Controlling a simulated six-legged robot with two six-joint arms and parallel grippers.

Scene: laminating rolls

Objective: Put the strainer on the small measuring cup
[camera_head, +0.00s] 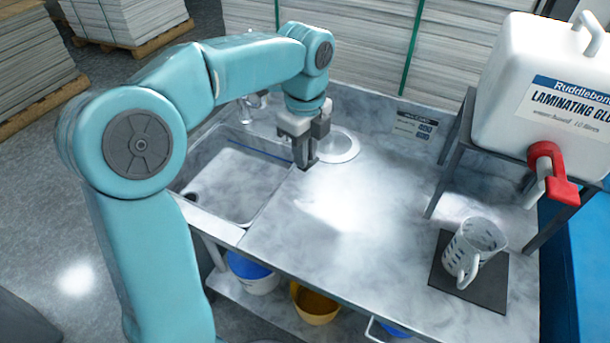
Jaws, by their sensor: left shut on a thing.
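A measuring cup (475,247) with dark markings and a handle toward the front stands upright on a dark square mat (440,268), on the right of the worktop. The strainer (342,146) looks like a round, pale-rimmed piece with a grey middle, just right of my left gripper. My left gripper (306,160) points down beside the sink and is shut on the strainer's left edge. The fingers hide the place of contact, and I cannot tell whether the strainer touches the worktop. My right gripper is out of view.
A sink (228,185) with a tap lies left of the gripper. A white glue container (540,95) with a red tap (553,172) sits on a dark metal stand (450,145) behind the cup. The worktop (345,235) between gripper and mat is clear.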

